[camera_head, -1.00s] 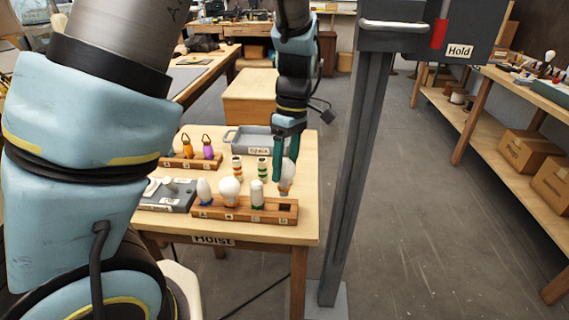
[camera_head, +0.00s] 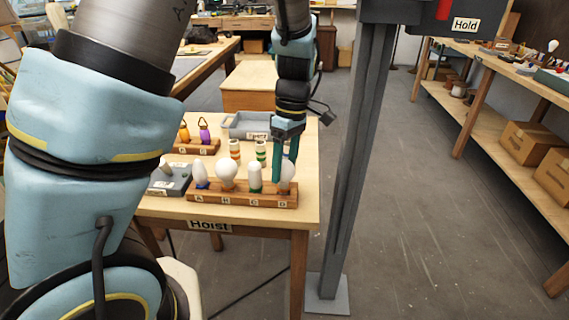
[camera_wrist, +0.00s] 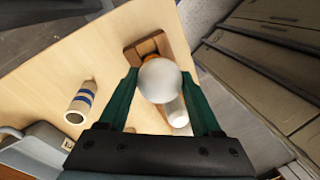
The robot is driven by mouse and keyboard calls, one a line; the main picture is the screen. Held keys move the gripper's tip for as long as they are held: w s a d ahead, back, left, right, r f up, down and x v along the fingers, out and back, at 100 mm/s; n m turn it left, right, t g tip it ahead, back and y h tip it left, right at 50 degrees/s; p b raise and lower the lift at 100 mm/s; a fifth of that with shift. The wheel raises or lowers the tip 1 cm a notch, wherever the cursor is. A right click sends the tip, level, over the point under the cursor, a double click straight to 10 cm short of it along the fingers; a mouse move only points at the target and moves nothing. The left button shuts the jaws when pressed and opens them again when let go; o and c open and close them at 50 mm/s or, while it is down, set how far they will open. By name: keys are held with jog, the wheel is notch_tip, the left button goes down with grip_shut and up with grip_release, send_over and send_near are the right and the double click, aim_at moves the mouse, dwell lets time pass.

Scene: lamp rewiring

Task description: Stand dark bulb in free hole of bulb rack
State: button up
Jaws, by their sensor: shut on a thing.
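The held bulb (camera_head: 287,172), a pale globe with an orange base, is between the fingers of my gripper (camera_head: 285,167). My gripper is shut on it. In the wrist view the bulb (camera_wrist: 160,80) sits between the green fingertips (camera_wrist: 160,88), its orange base at the end hole of the wooden rack (camera_wrist: 136,52). In the head view the bulb rack (camera_head: 240,198) has the bulb over or in hole D, at its right end. I cannot tell how deep the base is. Three other white bulbs stand at A (camera_head: 200,176), B (camera_head: 227,172) and C (camera_head: 255,177).
Two striped cylinders (camera_head: 261,152) stand behind the rack. A grey tray (camera_head: 238,126) lies at the back of the table, and a smaller rack (camera_head: 205,147) holds orange and purple items. A grey post (camera_head: 343,200) rises close to the table's right side.

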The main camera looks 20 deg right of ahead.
jog(key=shift+f, duration=0.25)
dwell(0.7)
jog(key=o, duration=1.3)
jog(key=shift+r, duration=0.1)
jog(key=r, duration=0.3)
jog(key=w+d+r+b, duration=0.1)
jog(key=r, duration=0.6)
jog(key=shift+w+d+r, duration=0.15)
jog(key=shift+d+r, duration=0.05)
jog(key=shift+d, duration=0.05)
jog(key=w+a+f+m, duration=0.1)
jog(key=a, duration=0.4)
jog(key=w+a+f+m+h, duration=0.1)
jog(key=a, duration=0.3)
jog(key=w+a+f+m+t, duration=0.1)
jog(key=a, duration=0.4)
jog(key=shift+w+a+f+m+h, duration=0.1)
jog(key=shift+a+f+m+h, duration=0.1)
jog(key=shift+a+m+h, duration=0.15)
jog(key=s+a+f+m, duration=0.1)
jog(key=a, duration=0.3)
jog(key=s+a+m+t, duration=0.1)
jog(key=a+m, duration=0.1)
jog(key=a, duration=0.2)
jog(key=s+a+f+m+t, duration=0.1)
jog(key=a+m, duration=0.1)
jog(key=a, duration=0.2)
jog(key=shift+s+a+f, duration=0.2)
jog(key=shift+f, duration=0.15)
